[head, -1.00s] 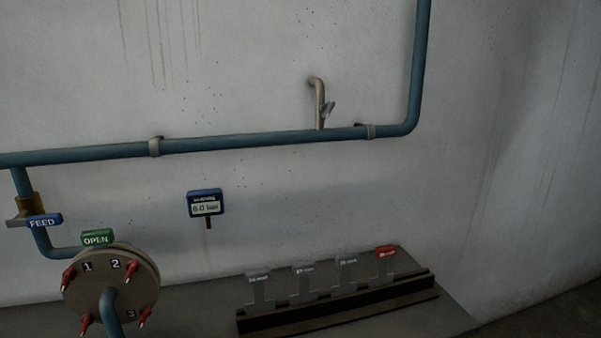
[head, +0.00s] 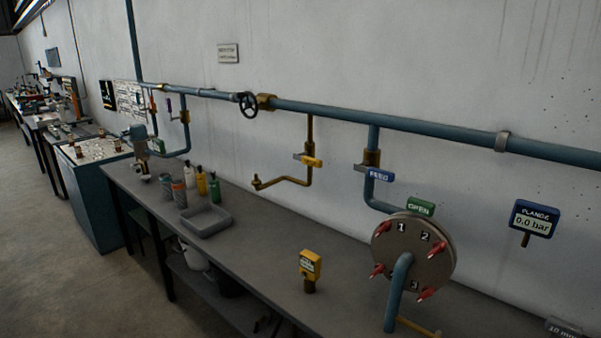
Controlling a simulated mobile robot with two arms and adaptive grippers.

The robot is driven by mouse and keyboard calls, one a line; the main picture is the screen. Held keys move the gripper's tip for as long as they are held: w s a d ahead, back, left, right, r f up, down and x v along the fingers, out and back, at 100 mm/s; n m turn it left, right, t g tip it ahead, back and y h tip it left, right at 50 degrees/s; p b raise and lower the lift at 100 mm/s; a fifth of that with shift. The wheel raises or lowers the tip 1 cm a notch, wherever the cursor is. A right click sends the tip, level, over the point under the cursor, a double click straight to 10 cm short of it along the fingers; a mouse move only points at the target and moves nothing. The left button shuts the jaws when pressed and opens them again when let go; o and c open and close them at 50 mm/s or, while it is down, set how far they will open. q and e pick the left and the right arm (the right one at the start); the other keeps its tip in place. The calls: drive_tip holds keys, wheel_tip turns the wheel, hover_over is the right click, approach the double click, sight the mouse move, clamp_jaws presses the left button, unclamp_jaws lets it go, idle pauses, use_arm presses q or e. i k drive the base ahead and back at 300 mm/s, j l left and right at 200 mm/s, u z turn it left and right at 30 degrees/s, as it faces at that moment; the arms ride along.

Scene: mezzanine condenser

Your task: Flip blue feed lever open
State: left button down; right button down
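The blue feed lever (head: 380,175) carries a white "FEED" label. It sits on a brass valve (head: 372,157) in a blue branch pipe (head: 374,136) that drops from the long wall pipe. Below the valve, the branch bends right toward a round flange (head: 413,254) with numbers and several red clamps. A green "OPEN" tag (head: 420,207) stands at the flange's top. The lever handle looks roughly level, across the pipe. Neither of my grippers is in view.
A bench (head: 270,258) runs along the wall. A yellow gauge (head: 310,266), a grey tray (head: 206,221) and several bottles stand on it. A blue display (head: 533,219) reads 0.0 bar. A yellow-handled valve (head: 311,160) hangs left of the feed lever. Open floor lies at the left.

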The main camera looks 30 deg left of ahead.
sight(382, 175)
drive_tip(key=u, duration=0.5)
drive_tip(key=i+l+u, duration=0.2)
drive_tip(key=l+u, duration=0.2)
drive_tip(key=i+l+u, duration=0.1)
drive_tip(key=l+u, duration=0.35)
